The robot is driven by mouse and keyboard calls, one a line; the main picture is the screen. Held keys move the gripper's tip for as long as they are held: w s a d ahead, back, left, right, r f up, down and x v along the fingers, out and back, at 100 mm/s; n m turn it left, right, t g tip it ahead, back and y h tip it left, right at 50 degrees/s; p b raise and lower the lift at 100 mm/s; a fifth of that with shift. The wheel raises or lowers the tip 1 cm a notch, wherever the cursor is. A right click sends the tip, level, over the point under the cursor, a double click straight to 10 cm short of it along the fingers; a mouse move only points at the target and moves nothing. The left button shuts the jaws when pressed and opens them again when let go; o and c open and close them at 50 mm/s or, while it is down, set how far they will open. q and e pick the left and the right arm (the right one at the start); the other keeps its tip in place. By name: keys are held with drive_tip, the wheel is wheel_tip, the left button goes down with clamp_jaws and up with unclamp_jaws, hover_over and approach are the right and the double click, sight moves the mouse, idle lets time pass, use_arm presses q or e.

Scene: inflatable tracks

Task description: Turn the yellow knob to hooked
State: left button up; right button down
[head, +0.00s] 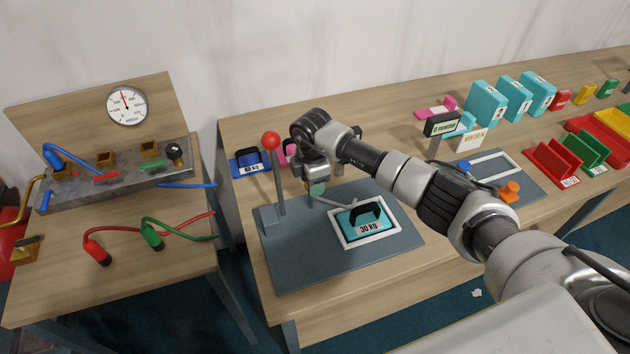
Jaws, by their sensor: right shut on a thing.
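My right gripper (316,182) points down over the grey base plate (300,258), just right of the post with the red ball (271,140). It is shut on a small grey-green part (317,189), mostly hidden by the fingers. A thin pale bar (337,203) runs from near that part toward the teal 30 KG weight (362,225), which sits in a white frame on the plate. I cannot make out a clearly yellow knob; it may be hidden by my gripper. An orange knob (509,190) stands on another plate at the right. My left gripper is not in view.
A blue weight (250,163) and a pink one stand behind the post. A small display (442,124), teal boxes (486,104) and red and green racks (551,165) stand to the right. A gauge panel with hoses (115,180) is on the left table.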

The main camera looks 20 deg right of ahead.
drive_tip(key=c, duration=0.6)
unclamp_jaws()
drive_tip(key=shift+r, duration=0.1)
wheel_tip(320, 180, up, 11)
drive_tip(key=shift+f+b, duration=0.15)
drive_tip(key=shift+b, duration=1.1)
